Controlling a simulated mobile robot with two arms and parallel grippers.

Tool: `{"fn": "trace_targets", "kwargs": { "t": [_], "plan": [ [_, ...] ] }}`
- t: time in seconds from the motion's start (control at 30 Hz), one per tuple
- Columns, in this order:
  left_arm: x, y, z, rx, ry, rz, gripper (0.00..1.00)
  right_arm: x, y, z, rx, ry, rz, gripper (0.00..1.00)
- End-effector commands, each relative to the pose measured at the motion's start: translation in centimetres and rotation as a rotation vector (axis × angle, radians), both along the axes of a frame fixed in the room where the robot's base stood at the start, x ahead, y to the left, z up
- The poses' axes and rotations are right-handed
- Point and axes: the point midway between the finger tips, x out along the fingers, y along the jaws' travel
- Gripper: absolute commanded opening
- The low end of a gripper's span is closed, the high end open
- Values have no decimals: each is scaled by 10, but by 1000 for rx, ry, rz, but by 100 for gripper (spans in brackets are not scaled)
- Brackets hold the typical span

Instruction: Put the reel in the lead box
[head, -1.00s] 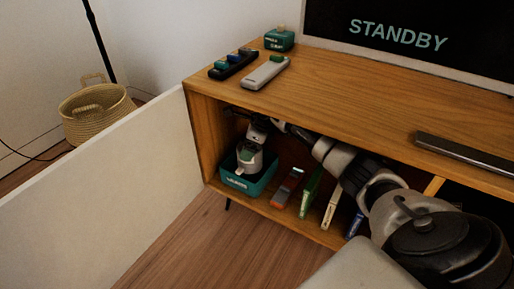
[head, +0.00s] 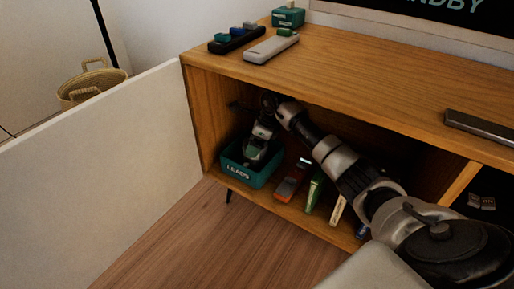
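The lead box (head: 238,172) is a small teal open bin lettered LEADS. It stands on the cabinet's lower shelf, near the left wall of the compartment. My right gripper (head: 254,158) points down into the box from above, its arm reaching in from the right. Its fingertips are inside or behind the box's rim, so I cannot see whether they are open or shut. I cannot make out the reel; it may be hidden by the gripper or the box walls. My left gripper is not in view.
Several slim upright items, including an orange-grey one (head: 291,182) and a green one (head: 315,190), stand right of the box. The cabinet top (head: 350,75) is close above my arm. A white open door panel (head: 100,170) is at left.

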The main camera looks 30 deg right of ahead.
Motion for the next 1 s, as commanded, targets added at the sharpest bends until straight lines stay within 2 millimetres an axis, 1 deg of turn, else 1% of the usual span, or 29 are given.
{"fn": "trace_targets", "kwargs": {
  "t": [0.03, 0.13, 0.33, 0.37, 0.43, 0.47, 0.7, 0.77, 1.0],
  "plan": [
    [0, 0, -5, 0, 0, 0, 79, 1, 0, -2, 2, -4, -1, 50],
    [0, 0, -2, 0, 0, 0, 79, 1, 0, 0, 0, -4, 0, 50],
    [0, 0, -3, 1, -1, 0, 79, 1, 0, -2, -1, -4, 0, 50],
    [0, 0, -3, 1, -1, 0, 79, 1, 0, -4, -1, -1, 0, 88],
    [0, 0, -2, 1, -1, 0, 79, 1, 0, -3, -1, -1, 0, 99],
    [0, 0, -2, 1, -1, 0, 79, 1, 0, -3, -1, -1, 0, 100],
    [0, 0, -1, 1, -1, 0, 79, 1, 0, 0, -1, -2, 0, 100],
    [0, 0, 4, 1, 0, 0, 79, -1, -2, 6, -2, -2, 0, 100],
    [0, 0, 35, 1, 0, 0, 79, -11, -13, 45, -3, -2, -2, 100]
  ]
}}
